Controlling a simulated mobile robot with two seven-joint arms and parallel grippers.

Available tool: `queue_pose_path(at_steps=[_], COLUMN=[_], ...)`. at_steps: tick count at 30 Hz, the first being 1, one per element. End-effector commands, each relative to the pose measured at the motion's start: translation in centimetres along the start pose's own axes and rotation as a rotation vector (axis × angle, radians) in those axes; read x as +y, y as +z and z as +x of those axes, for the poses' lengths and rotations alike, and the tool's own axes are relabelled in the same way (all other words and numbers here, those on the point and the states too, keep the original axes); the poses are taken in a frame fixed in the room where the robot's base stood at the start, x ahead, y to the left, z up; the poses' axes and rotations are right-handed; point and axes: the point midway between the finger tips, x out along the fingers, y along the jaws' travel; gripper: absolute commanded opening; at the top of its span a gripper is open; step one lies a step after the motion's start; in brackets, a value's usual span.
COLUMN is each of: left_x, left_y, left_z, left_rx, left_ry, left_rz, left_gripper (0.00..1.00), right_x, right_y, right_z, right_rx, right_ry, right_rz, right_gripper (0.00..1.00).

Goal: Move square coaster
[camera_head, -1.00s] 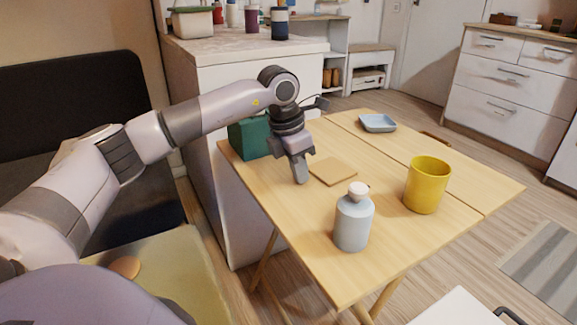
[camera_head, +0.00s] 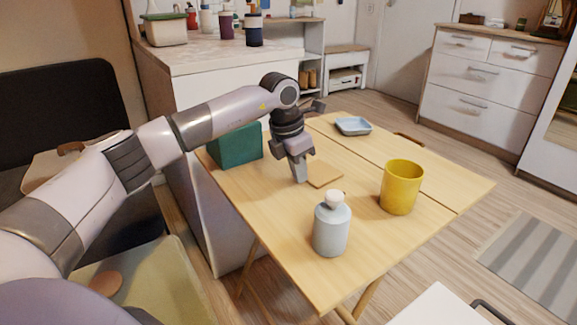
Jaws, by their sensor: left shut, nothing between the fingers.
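The square coaster (camera_head: 324,173) is a thin light-wood square lying flat on the wooden folding table (camera_head: 283,226). My left gripper (camera_head: 299,178) points down at the coaster's left edge, with its fingers shut and nothing visible between them. The fingers hide part of that edge, and I cannot tell whether they touch the coaster. My right gripper is not in view.
A green box (camera_head: 236,146) is left of the gripper. A blue dish (camera_head: 353,126) lies at the back. The table's front right is clear.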

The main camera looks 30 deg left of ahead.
Motion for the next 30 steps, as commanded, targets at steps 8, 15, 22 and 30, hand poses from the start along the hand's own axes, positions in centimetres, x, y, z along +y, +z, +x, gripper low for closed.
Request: queue_pose_path(at_steps=[8,15,22,30], left_x=[-0.1,0.0,0.0,0.0], left_y=[3.5,5.6,7.3,7.8], left_z=[0.6,1.3,1.8,2.0], left_rx=[0.0,0.001,0.0,0.001], left_ry=[-0.001,0.0,0.001,0.003], left_rz=[0.0,-0.001,-0.001,0.001], left_gripper=[0.0,0.0,0.0,0.0], right_x=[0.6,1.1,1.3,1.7], right_y=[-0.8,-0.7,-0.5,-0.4], right_z=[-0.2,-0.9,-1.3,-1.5], right_rx=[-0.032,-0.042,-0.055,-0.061], right_ry=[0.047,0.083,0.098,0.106], right_rz=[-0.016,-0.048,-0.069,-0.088], right_gripper=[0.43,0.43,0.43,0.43])
